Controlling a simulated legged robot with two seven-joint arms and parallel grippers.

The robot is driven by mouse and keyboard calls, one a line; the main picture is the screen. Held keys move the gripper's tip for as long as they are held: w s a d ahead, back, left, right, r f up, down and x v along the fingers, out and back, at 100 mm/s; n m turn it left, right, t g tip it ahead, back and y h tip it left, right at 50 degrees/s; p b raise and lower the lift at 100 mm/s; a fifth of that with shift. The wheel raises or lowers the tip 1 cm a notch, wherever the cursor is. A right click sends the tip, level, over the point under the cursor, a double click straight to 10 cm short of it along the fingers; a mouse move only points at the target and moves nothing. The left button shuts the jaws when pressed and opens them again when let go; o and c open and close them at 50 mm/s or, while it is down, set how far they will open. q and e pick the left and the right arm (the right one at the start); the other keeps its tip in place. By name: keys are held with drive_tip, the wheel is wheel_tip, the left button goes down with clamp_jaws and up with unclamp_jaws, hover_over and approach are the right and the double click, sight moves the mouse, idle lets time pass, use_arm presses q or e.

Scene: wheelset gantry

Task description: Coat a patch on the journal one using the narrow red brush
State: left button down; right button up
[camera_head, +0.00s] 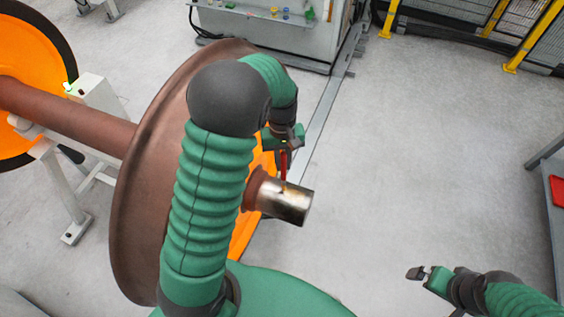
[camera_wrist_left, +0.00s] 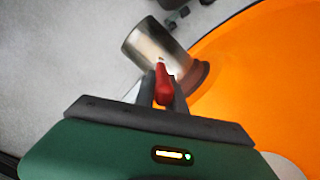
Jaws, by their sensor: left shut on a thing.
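The journal (camera_head: 290,203) is a shiny metal stub at the end of the brown wheelset axle. It also shows in the left wrist view (camera_wrist_left: 143,38). My left gripper (camera_head: 286,146) is above the journal, shut on the narrow red brush (camera_head: 283,162). In the left wrist view the red brush (camera_wrist_left: 163,86) sits between the two dark fingers, its tip at the journal's surface. I cannot tell whether the tip touches. A brownish mark shows on the journal under the brush. My right gripper (camera_head: 417,273) is far to the right, over the floor; its jaw opening is unclear.
The large brown wheel (camera_head: 140,200) stands left of the journal, with an orange disc (camera_wrist_left: 255,70) around the journal's base. A grey cabinet (camera_head: 270,35) with small items stands at the back. A shelf (camera_head: 545,160) with a red item is at the right. The floor between is clear.

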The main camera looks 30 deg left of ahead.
sight(283, 152)
use_arm(q)
wheel_tip(283, 152, up, 4)
drive_tip(key=p, duration=0.2)
drive_tip(key=shift+s+d+f+p, duration=0.1)
drive_tip(key=shift+s+f+p, duration=0.05)
drive_tip(key=shift+p, duration=0.15)
drive_tip(key=shift+r+p, duration=0.65)
drive_tip(key=shift+r, duration=0.05)
drive_tip(key=shift+r+p, duration=0.4)
drive_tip(key=shift+r, duration=0.1)
